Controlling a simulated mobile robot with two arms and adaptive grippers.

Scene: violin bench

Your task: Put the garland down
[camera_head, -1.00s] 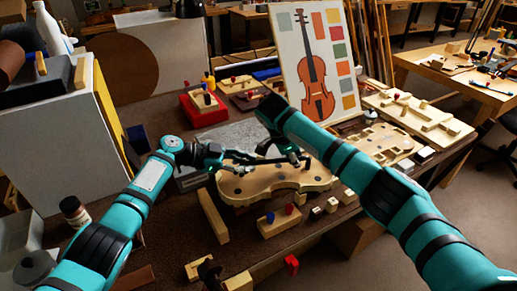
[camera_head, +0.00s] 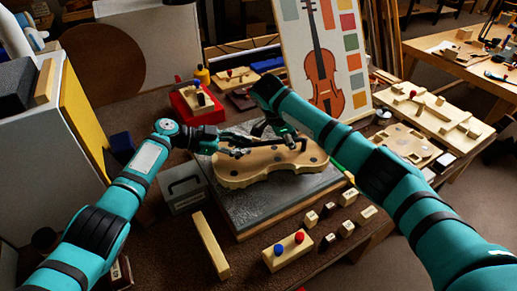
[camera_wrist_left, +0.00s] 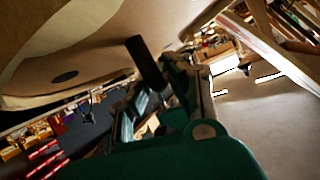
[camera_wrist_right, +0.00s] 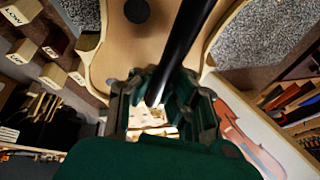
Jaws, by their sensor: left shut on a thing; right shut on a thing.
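The garland, a pale violin-shaped wooden body with dark round holes (camera_head: 262,170), lies flat over the grey speckled slab (camera_head: 240,212) in the head view. I cannot tell whether it touches the slab. A dark bar runs across its top. My left gripper (camera_head: 238,142) is at the garland's left part and my right gripper (camera_head: 285,132) at its right part, both shut. In the right wrist view the dark bar (camera_wrist_right: 188,40) leads from the jaws (camera_wrist_right: 160,95) over the wood (camera_wrist_right: 150,50). In the left wrist view a dark rod (camera_wrist_left: 147,62) stands at the jaws.
A block with a blue and a red knob (camera_head: 288,250) and several small blocks (camera_head: 346,228) lie in front of the slab. A grey box (camera_head: 184,188) stands left of it. A violin poster (camera_head: 325,60) and a red box (camera_head: 198,105) stand behind.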

